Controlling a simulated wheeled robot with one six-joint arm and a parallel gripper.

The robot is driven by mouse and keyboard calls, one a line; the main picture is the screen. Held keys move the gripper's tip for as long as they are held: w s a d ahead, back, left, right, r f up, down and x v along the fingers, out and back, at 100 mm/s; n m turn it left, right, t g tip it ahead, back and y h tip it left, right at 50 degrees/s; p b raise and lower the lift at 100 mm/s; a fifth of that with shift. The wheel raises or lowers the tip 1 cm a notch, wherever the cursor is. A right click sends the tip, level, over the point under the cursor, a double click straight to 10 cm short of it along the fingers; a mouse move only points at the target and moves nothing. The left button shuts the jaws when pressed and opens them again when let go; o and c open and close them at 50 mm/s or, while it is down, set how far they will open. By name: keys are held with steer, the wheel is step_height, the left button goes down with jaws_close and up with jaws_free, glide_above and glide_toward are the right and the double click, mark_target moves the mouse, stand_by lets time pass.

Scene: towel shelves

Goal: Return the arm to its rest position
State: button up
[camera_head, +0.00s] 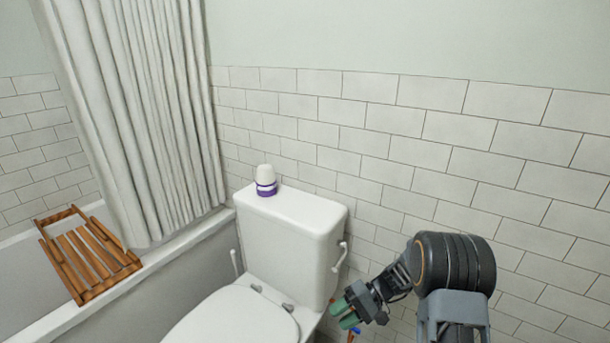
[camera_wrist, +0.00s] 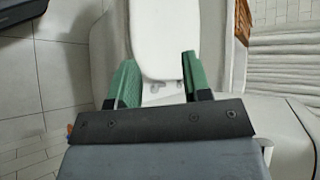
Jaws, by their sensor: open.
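My gripper (camera_head: 345,307) is at the lower right of the head view, in front of the tiled wall and just right of the toilet. Its green fingers also show in the wrist view (camera_wrist: 157,75), spread apart with nothing between them. Beyond them in the wrist view is the white toilet (camera_wrist: 160,35), seen from above. My arm is bent, with its dark rounded joint above and to the right of the gripper in the head view. I cannot tell how far the fingers are from the toilet.
The toilet's tank (camera_head: 290,235) carries a white and purple bottle (camera_head: 266,180). A bathtub (camera_head: 150,285) with a wooden rack (camera_head: 88,252) and a pale curtain (camera_head: 140,120) stands at left. A small orange and blue item (camera_head: 353,334) is partly visible below my gripper.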

steer(key=s+d+r+t+h+p, duration=0.2)
steer(key=s+r+h+p, duration=0.2)
steer(key=r, duration=0.9)
steer(key=s+d+r+t+h+p, duration=0.2)
steer(key=s+r+t+h+p, duration=0.1)
steer(key=r+p, duration=0.7)
steer(key=s+d+r+t+h+p, duration=0.2)
steer(key=s+r+h+p, duration=0.2)
steer(key=r, duration=1.3)
steer(key=s+p, duration=0.2)
steer(key=p, duration=0.2)
steer(key=shift+s+t+h, duration=0.4)
